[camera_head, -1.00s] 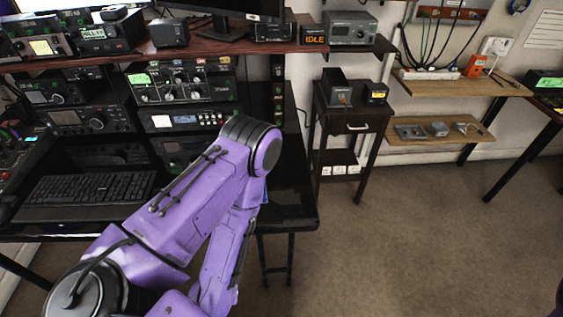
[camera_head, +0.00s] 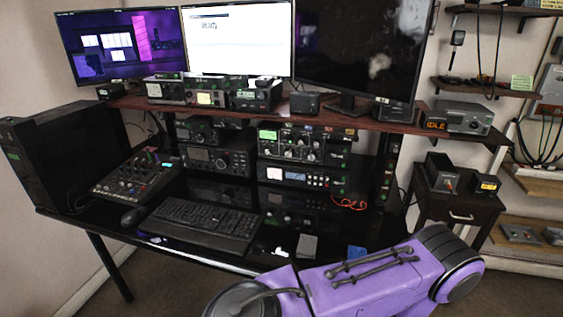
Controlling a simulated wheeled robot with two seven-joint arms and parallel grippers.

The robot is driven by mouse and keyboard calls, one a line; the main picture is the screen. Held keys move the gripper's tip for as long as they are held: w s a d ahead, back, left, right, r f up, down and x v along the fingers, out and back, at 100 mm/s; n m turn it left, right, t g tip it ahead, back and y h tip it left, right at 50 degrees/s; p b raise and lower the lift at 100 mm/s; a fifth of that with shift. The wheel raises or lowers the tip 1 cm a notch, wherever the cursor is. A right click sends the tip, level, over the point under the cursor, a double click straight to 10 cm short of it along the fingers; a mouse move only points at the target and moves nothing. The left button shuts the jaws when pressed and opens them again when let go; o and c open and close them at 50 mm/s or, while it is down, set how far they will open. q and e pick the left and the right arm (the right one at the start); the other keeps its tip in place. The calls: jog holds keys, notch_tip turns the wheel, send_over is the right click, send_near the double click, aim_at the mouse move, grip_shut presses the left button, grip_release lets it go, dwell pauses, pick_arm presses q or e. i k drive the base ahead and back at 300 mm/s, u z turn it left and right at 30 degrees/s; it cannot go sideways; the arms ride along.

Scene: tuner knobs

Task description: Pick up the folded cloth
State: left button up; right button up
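A small grey flat piece (camera_head: 307,246) lies on the black desk near its front edge, right of the keyboard. It may be the folded cloth, but it is too small to be sure. A small blue piece (camera_head: 356,252) lies to its right, just behind my purple arm, which partly hides that part of the desk. The arm crosses the lower right of the view with its elbow at the right. Neither of my grippers shows.
The black desk holds a keyboard (camera_head: 203,224), a mouse (camera_head: 134,217), a mixer (camera_head: 137,175) and a PC tower (camera_head: 68,155). Radios (camera_head: 218,160) stand under the raised shelf (camera_head: 330,119). A side table (camera_head: 456,208) stands at the right. A red cable (camera_head: 349,203) lies toward the back.

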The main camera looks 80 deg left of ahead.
aim_at(307, 246)
jog(key=k, duration=0.5)
jog(key=u, duration=1.55)
jog(key=i, duration=0.4)
jog(key=z, duration=0.1)
